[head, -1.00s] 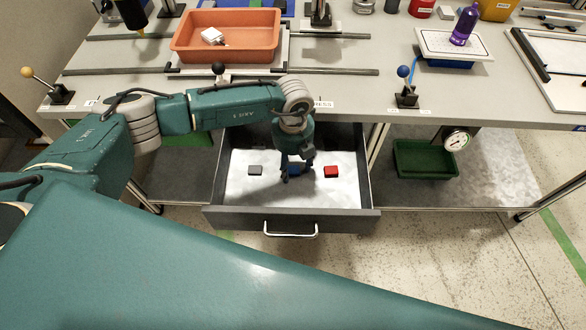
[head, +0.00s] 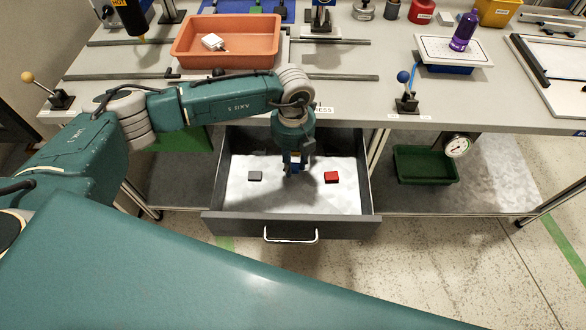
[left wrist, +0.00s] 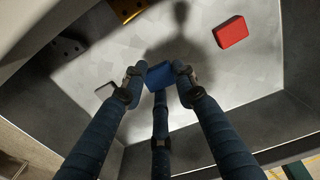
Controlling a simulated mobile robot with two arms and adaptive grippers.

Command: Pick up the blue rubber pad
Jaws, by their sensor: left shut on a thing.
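The blue rubber pad (left wrist: 159,76) is between the fingers of my left gripper (left wrist: 158,84) in the left wrist view. In the head view a bit of the pad's blue shows at the fingertips of my left gripper (head: 294,168). The gripper is shut on the pad, above the light floor of the open drawer (head: 290,221). Most of the pad is hidden by the fingers in the head view. My right gripper is not in view.
A grey pad (head: 255,176) and a red pad (head: 331,177) lie on the drawer floor on either side of my gripper. The drawer walls surround it. The bench top (head: 345,98) overhangs behind, with a lever (head: 406,92) near its edge.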

